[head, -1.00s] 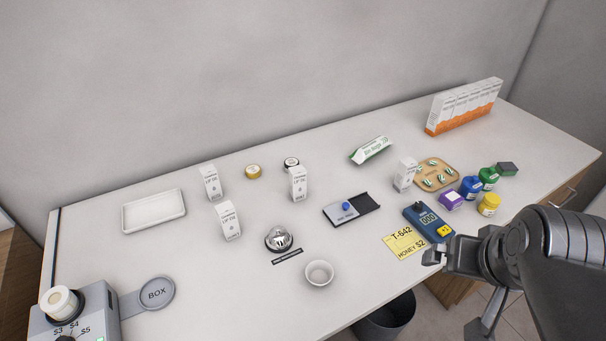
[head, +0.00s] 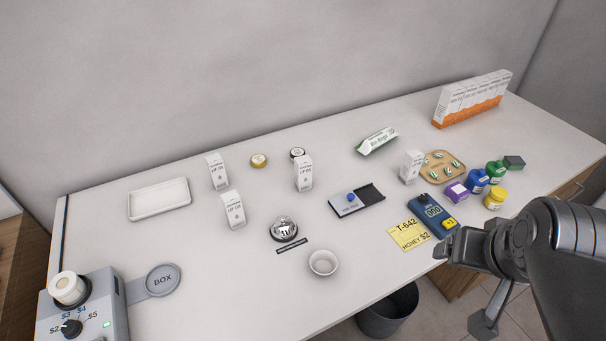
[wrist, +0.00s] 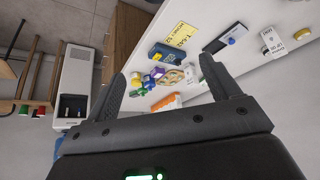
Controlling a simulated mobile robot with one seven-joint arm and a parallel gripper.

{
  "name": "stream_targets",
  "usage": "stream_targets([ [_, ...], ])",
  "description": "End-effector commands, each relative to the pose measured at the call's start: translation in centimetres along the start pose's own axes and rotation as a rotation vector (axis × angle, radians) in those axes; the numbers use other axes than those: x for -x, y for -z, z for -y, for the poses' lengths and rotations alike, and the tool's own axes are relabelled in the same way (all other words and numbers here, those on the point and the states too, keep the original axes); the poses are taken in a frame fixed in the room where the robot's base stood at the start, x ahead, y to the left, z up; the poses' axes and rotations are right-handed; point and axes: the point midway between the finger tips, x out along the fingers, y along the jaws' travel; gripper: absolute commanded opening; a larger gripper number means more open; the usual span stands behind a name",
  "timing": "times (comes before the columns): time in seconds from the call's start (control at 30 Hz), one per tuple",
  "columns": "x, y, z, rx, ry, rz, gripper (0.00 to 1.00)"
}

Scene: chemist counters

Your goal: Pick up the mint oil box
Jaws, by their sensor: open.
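No label clearly reads mint oil. Small upright white boxes with dark print stand on the counter (head: 370,285) in the head view: a left back box (head: 217,172), a left front box (head: 233,211), a middle box (head: 303,174) and a right box (head: 411,167). Which of them is the mint oil box I cannot tell. My gripper (head: 447,246) is at the front right edge of the counter, apart from all these boxes. In the wrist view my gripper (wrist: 162,66) has its fingers spread wide with nothing held between them.
A white tray (head: 133,208), a bell (head: 284,228), a bowl (head: 323,263), a blue counter device (head: 431,214) and a yellow note (head: 404,236) are on the counter. Coloured bottles (head: 476,181) cluster at the right. A bin (head: 386,316) stands below the front edge.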

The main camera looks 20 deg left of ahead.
Motion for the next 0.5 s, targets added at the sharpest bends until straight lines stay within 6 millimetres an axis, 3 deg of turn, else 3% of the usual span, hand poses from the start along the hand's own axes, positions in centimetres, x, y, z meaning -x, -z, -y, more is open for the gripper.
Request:
stream_targets([
  [0.2,0.0,0.0,0.0,0.0,0.0,0.0,0.64],
  [0.5,-0.03,0.39,0.17,0.007,0.002,0.001,0.64],
])
